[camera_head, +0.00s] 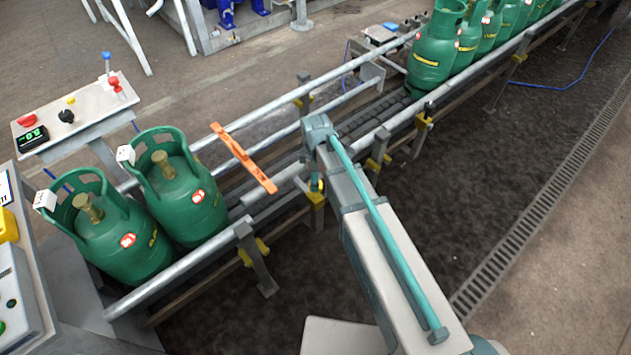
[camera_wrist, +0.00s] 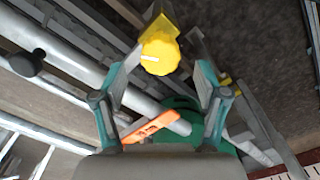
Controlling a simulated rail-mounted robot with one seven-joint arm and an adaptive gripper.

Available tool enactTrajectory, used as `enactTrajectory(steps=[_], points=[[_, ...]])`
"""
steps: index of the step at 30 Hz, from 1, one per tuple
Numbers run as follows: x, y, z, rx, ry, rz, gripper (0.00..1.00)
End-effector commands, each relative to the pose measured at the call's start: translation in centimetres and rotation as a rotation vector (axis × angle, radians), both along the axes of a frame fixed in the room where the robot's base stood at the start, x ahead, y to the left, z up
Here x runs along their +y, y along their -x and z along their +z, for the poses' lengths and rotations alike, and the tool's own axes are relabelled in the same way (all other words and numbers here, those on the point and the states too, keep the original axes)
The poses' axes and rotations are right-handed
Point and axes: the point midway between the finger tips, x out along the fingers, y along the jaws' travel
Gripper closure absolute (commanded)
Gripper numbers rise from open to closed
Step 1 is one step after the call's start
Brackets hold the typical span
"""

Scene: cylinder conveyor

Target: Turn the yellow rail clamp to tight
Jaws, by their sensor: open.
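The yellow rail clamp (camera_wrist: 160,54) shows in the wrist view as a round, ribbed knob with a pale mark on its face and a yellow block behind it. My gripper (camera_wrist: 166,60) is open, with one finger on each side of the knob. I cannot tell whether either finger touches it. In the head view a yellow clamp (camera_head: 316,196) sits on a rail post just below the end of my arm. My gripper is mostly hidden there; only a small teal part shows beside that clamp.
An orange bar (camera_head: 243,157) lies across the conveyor rails. Two green gas cylinders (camera_head: 178,190) stand left of it, and a row of several more (camera_head: 435,55) is at upper right. Other yellow clamps (camera_head: 254,252) sit along the near rail. A control box (camera_head: 75,110) stands at left.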

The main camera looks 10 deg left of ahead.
Motion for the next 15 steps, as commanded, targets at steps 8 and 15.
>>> enactTrajectory(steps=[8, 15], points=[[0.0, 0.0, 5.3, -0.002, -0.001, 0.001, 0.27], [0.0, 0.0, 8.0, -0.001, 0.0, 0.001, 0.27]])
